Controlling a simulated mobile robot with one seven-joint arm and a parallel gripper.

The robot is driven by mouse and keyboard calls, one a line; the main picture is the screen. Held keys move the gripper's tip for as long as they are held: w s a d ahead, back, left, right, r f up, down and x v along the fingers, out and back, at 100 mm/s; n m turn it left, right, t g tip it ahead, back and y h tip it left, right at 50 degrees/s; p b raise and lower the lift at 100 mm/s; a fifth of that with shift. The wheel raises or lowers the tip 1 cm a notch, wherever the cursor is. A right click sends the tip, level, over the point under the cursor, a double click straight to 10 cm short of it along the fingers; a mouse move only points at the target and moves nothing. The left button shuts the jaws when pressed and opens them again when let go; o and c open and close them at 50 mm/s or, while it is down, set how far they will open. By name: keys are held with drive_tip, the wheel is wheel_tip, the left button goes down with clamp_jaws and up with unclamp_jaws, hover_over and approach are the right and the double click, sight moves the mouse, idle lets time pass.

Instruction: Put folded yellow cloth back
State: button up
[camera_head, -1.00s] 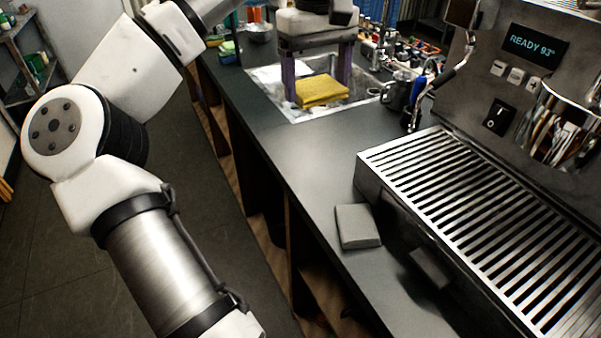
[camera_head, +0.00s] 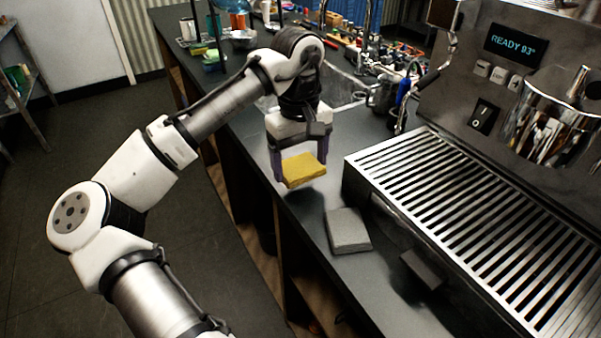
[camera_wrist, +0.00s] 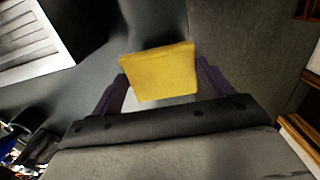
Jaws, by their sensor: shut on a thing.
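The folded yellow cloth (camera_head: 304,171) is held between the two purple fingers of my gripper (camera_head: 299,166) in the head view. My gripper points down and is shut on the cloth, above the dark counter near its front edge. In the wrist view the yellow cloth (camera_wrist: 158,71) sits between the fingertips of my gripper (camera_wrist: 160,82). A folded grey cloth (camera_head: 348,231) lies on the counter in front of and to the right of the yellow one, beside the espresso machine's drip tray.
The espresso machine with its slatted drip tray (camera_head: 450,220) fills the right side. A small dark block (camera_head: 422,268) lies by the tray's front. A sink (camera_head: 343,90) is behind my gripper. Bottles and tools crowd the back. Counter (camera_head: 300,208) between cloth and grey cloth is clear.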

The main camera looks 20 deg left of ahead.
sight(300, 166)
drive_tip(key=shift+f, duration=1.9)
drive_tip(key=shift+f, duration=0.1)
drive_tip(key=o, duration=0.9)
drive_tip(key=r, duration=1.2)
drive_tip(key=shift+w+a, duration=0.2)
drive_tip(key=shift+r, duration=0.15)
